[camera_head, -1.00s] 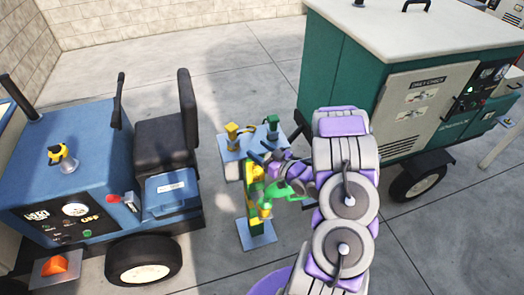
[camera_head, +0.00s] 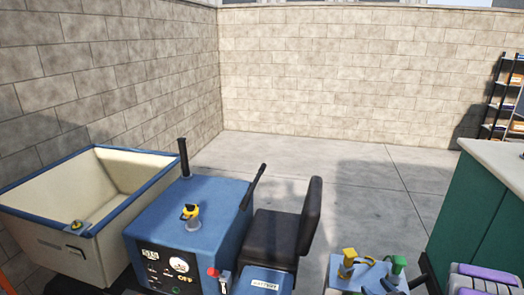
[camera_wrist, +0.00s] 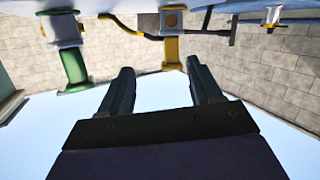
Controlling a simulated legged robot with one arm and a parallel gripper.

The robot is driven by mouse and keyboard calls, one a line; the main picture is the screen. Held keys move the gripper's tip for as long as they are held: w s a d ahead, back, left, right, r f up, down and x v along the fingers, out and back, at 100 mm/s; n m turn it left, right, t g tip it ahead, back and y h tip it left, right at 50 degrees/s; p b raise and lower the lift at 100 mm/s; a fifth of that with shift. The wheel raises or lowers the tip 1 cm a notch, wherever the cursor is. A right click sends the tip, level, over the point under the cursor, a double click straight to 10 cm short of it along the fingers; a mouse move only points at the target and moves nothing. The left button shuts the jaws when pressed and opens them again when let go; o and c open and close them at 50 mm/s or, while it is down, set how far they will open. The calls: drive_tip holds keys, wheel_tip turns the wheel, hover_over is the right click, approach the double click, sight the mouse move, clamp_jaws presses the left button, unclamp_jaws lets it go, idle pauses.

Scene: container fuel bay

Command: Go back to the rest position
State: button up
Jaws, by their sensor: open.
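My gripper (camera_wrist: 162,84) shows in the wrist view with its two dark fingers apart and nothing held between them. Beyond the fingertips, a yellow fitting (camera_wrist: 172,48) and a green fitting (camera_wrist: 74,66) appear near the top of the picture, clear of the fingers. In the head view, a blue stand (camera_head: 345,284) carries a yellow fitting (camera_head: 348,256) and a green fitting (camera_head: 398,264) at the bottom edge. Only a purple and white part of my arm shows at bottom right there; my gripper is out of that view.
A blue vehicle (camera_head: 212,205) with a black seat (camera_head: 275,232) stands left of the stand. A cream tub (camera_head: 60,240) is farther left. A green cabinet (camera_head: 470,225) stands at right. A shelf (camera_head: 502,100) is at the back right. Open floor (camera_head: 350,165) lies behind.

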drive_tip(key=s+r+m+g+h, duration=0.2)
drive_tip(key=s+r+g+h, duration=0.5)
drive_tip(key=r, duration=0.4)
drive_tip(key=s+a+r+g+y, duration=0.1)
drive_tip(key=s+a+r+g, duration=0.1)
drive_tip(key=s+a, duration=0.6)
drive_tip(key=s+a+r+m+g+y, duration=0.1)
drive_tip(key=s+a+g, duration=0.3)
drive_tip(key=s+a, duration=0.4)
drive_tip(key=s+a+r+g+y, duration=0.2)
drive_tip(key=s+a+r+g, duration=0.2)
drive_tip(key=s+a, duration=0.4)
drive_tip(key=s, duration=0.5)
drive_tip(key=shift+s+a+m, duration=0.15)
drive_tip(key=shift+s+m, duration=0.15)
